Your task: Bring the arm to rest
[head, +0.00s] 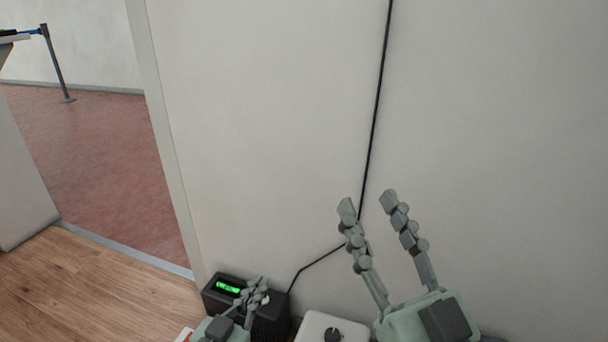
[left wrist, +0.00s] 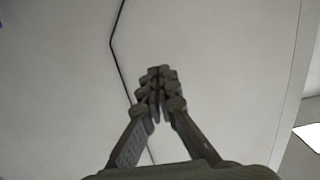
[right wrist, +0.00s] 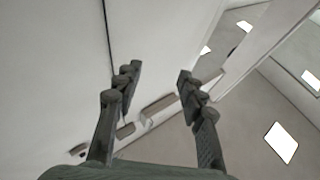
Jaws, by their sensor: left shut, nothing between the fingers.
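My left gripper (head: 262,284) is low in the head view, in front of a black box with a green lit display. Its fingers are closed together and empty, as the left wrist view (left wrist: 160,72) shows. My right gripper (head: 367,200) stands fingers up at the lower right of the head view, in front of the pale wall. Its fingers are apart with nothing between them, and the right wrist view (right wrist: 158,72) shows the same gap.
The black box (head: 222,296) has a black cable (head: 376,110) running up the wall (head: 260,130). A white device with a dark knob (head: 322,329) sits between the grippers. An opening at left shows wood floor (head: 90,290), red floor (head: 110,160) and a barrier post (head: 57,65).

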